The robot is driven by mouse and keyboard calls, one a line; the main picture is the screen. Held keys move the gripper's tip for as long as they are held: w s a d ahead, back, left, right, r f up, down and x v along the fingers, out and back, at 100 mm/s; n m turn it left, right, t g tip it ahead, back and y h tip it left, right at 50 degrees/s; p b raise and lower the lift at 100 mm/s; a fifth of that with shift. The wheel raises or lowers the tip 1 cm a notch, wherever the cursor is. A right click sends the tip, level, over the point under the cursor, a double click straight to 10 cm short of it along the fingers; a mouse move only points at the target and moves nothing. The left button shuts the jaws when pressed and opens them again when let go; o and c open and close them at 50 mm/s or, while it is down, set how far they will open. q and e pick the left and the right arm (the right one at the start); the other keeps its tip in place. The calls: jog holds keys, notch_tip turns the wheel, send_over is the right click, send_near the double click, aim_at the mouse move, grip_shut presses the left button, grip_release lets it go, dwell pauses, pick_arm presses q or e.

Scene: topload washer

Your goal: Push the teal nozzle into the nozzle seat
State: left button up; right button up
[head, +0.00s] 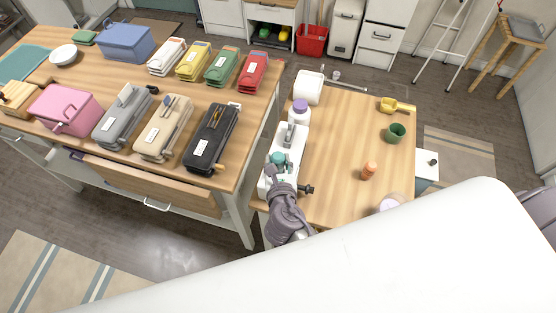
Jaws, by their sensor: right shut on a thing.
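The teal nozzle (278,157) shows at the tips of my right gripper (278,172), on top of a white device (292,141) at the left edge of the smaller wooden table. My right gripper is shut on the teal nozzle and reaches up from below. The nozzle seat cannot be made out; the gripper and nozzle cover that part of the device. Whether the nozzle touches the seat or is apart from it, I cannot tell. My left gripper is not in view.
A black knob (307,189) sticks out right of my gripper. A purple-capped bottle (300,108) and a white container (309,87) stand behind. An orange bottle (369,171) and green cup (396,132) stand right. The table's middle is clear. The larger table (185,90) holds several cases.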

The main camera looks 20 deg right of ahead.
jog(key=shift+f+b, duration=0.65)
jog(key=shift+f, duration=0.5)
jog(key=o, duration=1.1)
jog(key=shift+s, duration=0.1)
jog(key=v, duration=1.1)
jog(key=shift+s+r, duration=0.2)
jog(key=shift+s, duration=0.15)
jog(key=shift+a+f, duration=0.15)
